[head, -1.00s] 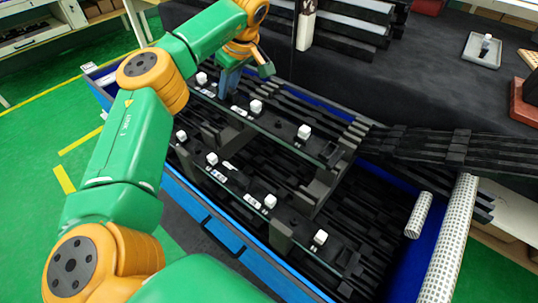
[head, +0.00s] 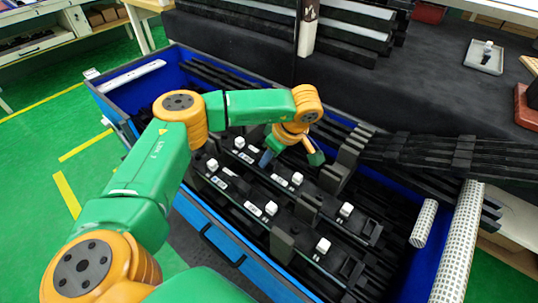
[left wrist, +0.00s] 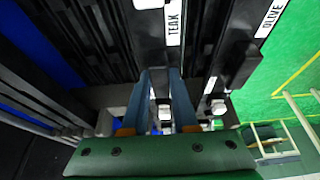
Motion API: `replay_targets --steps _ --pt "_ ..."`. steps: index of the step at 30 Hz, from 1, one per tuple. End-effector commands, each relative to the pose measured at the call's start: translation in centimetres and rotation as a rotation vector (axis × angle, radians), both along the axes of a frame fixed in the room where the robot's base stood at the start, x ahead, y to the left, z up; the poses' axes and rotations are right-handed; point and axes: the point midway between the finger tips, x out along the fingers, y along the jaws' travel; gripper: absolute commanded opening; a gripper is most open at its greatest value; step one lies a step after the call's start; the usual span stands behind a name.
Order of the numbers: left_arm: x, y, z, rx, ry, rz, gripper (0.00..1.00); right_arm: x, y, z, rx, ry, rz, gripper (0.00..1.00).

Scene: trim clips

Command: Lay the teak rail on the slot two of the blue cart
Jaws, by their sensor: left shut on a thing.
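The teak rail (head: 279,180) is a dark bar with white knobs and white labels; its TEAK label shows in the left wrist view (left wrist: 172,22). My left gripper (head: 267,157) reaches down over the cart and is shut on this rail near its far-left part. Its blue fingers show in the left wrist view (left wrist: 161,85). The blue cart (head: 215,245) holds dark uprights (head: 283,245). The olive rail (head: 252,208) lies nearly parallel, on the near side; its label also shows in the left wrist view (left wrist: 270,18). I cannot tell whether the teak rail touches the supports.
Black slats (head: 425,150) stick over the cart's right end, beside white perforated tubes (head: 424,222). A dark table (head: 430,80) stands behind, with stacked bars and a grey tray (head: 483,62). Green floor is free on the left.

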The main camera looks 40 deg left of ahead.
Motion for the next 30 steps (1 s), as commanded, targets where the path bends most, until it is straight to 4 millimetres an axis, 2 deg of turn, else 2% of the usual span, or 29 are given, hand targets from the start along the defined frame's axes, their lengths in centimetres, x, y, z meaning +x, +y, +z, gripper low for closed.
replay_targets --steps 4,5,7,8,15,18,20,27,30 --pt "0.0 0.0 -0.1 0.001 0.0 0.0 0.0 0.0 0.0 -0.1 0.0 -0.001 0.0 0.5" --pt "0.0 0.0 -0.1 0.0 0.0 0.0 0.35 0.0 0.0 -0.1 0.0 -0.001 0.0 0.5" --pt "0.0 0.0 -0.1 0.0 0.0 0.0 0.54 0.0 0.0 -0.1 0.0 -0.001 0.0 0.5" --pt "0.0 0.0 -0.1 0.0 0.0 0.0 0.57 0.0 0.0 -0.1 0.0 -0.001 0.0 0.5" --pt "0.0 0.0 0.0 0.001 0.0 0.0 0.57 0.1 0.0 -0.1 0.0 -0.001 0.0 0.5" --pt "0.1 -0.2 0.7 0.001 -0.002 -0.001 0.57 0.1 0.0 0.0 0.0 -0.001 0.0 0.5" --pt "0.1 -0.7 1.7 0.001 -0.003 -0.002 0.57 0.1 0.0 0.0 0.0 -0.001 0.0 0.5" --pt "-0.1 -3.3 8.0 0.001 -0.005 -0.003 0.57 0.1 -0.1 0.0 -0.001 -0.001 0.001 0.5" --pt "-0.2 -4.0 10.0 0.002 -0.003 -0.002 0.57 0.1 -0.1 0.3 -0.002 -0.001 0.001 0.5"
